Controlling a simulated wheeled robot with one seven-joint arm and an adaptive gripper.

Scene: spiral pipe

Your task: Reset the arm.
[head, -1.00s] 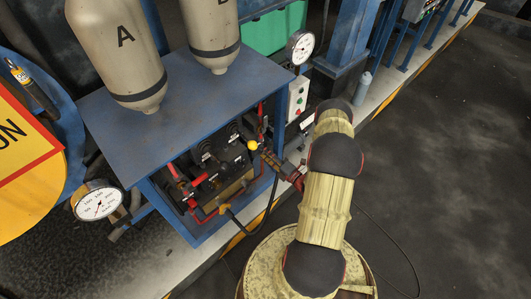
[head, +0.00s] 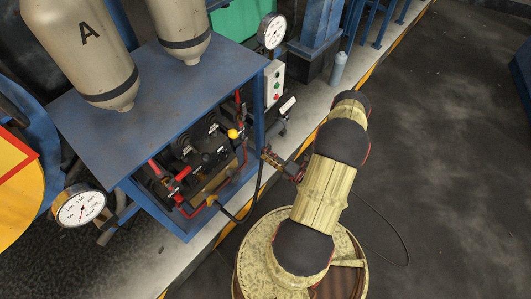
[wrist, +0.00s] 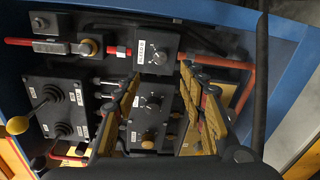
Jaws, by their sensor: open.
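My arm (head: 325,190) reaches from the lower right toward the blue cabinet. My gripper (head: 266,156) is at the cabinet's open front right side, just right of the yellow ball knob (head: 233,133). In the wrist view, my gripper's two fingers (wrist: 160,80) are spread apart with nothing between them. They point at a black control panel (wrist: 150,105) with round knobs. The yellow ball knob (wrist: 17,125) shows at the left edge of the wrist view, apart from the fingers.
The blue cabinet (head: 150,75) carries the grey tank marked A (head: 85,50) and a second tank (head: 182,30). A red lever (wrist: 38,42) sits at the wrist view's upper left. A dial gauge (head: 79,208) stands at left. Dark floor (head: 450,170) on the right is clear.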

